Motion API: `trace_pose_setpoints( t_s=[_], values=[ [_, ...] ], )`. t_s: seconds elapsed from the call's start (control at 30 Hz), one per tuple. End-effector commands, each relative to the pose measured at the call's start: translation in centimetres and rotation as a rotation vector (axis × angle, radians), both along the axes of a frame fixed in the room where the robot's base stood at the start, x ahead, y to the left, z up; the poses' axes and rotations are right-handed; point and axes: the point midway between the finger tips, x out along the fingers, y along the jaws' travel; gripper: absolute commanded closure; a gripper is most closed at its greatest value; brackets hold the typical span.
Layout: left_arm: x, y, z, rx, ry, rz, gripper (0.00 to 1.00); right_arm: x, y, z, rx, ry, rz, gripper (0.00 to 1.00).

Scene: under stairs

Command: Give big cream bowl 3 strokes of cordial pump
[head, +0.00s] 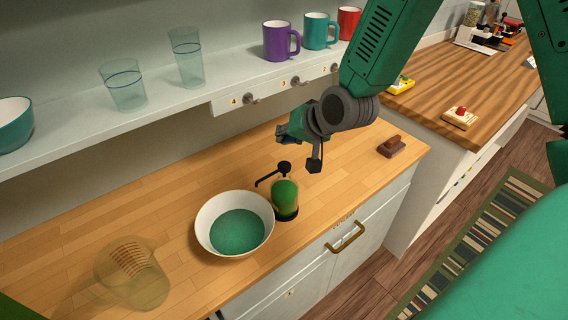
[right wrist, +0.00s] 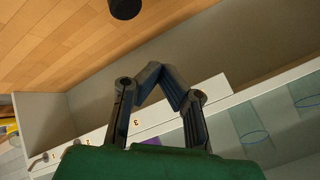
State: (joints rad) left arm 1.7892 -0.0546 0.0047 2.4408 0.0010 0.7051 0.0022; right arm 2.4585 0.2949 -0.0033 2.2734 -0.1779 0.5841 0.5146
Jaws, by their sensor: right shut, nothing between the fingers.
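The big cream bowl (head: 205,222) stands upright on the wooden counter in the head view, with a green area filling its lower inside. The cordial pump (head: 286,194) stands just right of it, a clear bottle with green contents and a black head (head: 284,167). Its spout points left toward the bowl's rim. My right gripper (head: 288,133) is above and behind the pump, apart from it. In the right wrist view its fingers (right wrist: 172,78) are shut and empty. A dark round thing (right wrist: 125,7) is cut off at that view's top; I cannot tell what it is. My left gripper is not in view.
A clear jug (head: 135,275) is at the counter's front left. A brown block (head: 391,147) lies to the right. The shelf (head: 190,105) above holds glasses (head: 187,58), mugs (head: 281,41) and a teal bowl (head: 14,122); numbered hooks (head: 250,98) sit below.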

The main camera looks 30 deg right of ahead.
Motion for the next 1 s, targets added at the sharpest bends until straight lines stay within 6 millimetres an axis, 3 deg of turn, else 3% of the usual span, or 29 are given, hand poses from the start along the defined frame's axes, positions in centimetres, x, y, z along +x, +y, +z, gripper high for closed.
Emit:
trace_pose_setpoints(
  t_s=[0.77,1.0],
  values=[
    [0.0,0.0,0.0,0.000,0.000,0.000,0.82,0.0,0.0,0.0,0.000,-0.001,-0.001,1.00],
    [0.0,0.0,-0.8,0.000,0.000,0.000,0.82,0.3,-0.5,1.6,-0.005,-0.008,-0.019,1.00]
  ],
)
